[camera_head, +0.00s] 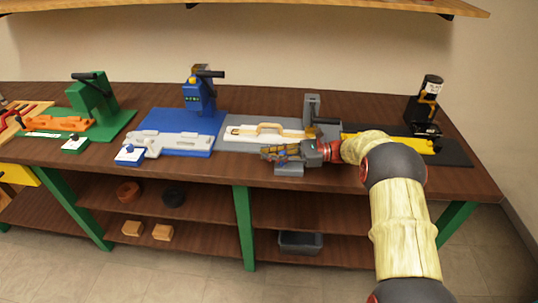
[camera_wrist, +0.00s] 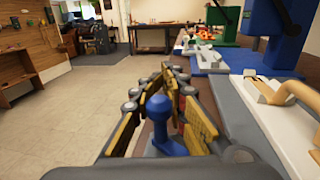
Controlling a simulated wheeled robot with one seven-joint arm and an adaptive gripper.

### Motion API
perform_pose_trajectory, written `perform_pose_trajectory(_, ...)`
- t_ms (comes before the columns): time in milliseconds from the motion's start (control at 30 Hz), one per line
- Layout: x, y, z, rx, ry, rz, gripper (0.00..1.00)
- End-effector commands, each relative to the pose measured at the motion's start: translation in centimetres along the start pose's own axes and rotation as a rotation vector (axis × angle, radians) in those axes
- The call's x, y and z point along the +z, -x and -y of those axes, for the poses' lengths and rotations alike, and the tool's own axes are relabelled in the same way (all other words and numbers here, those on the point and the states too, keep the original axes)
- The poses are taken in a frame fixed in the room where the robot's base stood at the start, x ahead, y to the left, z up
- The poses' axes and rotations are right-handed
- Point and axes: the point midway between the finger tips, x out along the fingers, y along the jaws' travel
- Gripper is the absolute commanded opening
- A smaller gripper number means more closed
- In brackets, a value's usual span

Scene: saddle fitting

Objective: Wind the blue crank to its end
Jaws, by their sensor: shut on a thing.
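The blue crank (camera_wrist: 160,108) shows in the wrist view as an upright knob with a round top. It stands between the yellow-padded fingers of my gripper (camera_wrist: 166,82), which is shut on it. In the head view my gripper (camera_head: 276,153) reaches in from the right at the table's front edge, above a small grey block (camera_head: 289,169). Only a small bit of the blue crank (camera_head: 282,156) shows there between the fingers. The crank's arm and pivot are mostly hidden.
Behind my gripper lies a grey plate (camera_head: 232,143) with a cream handled part (camera_head: 268,130) and a grey post (camera_head: 312,108). A blue fixture (camera_head: 200,122) and a green fixture (camera_head: 96,102) stand to the left. A black stand (camera_head: 424,105) is at right.

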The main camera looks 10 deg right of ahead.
Motion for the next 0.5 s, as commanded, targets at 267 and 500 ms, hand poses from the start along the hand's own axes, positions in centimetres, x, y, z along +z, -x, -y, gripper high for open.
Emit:
perform_pose_trajectory(267,-0.08,-0.03,-0.05,0.000,-0.002,0.000,0.24)
perform_pose_trajectory(500,-0.02,-0.01,-0.02,0.000,-0.001,0.000,0.33)
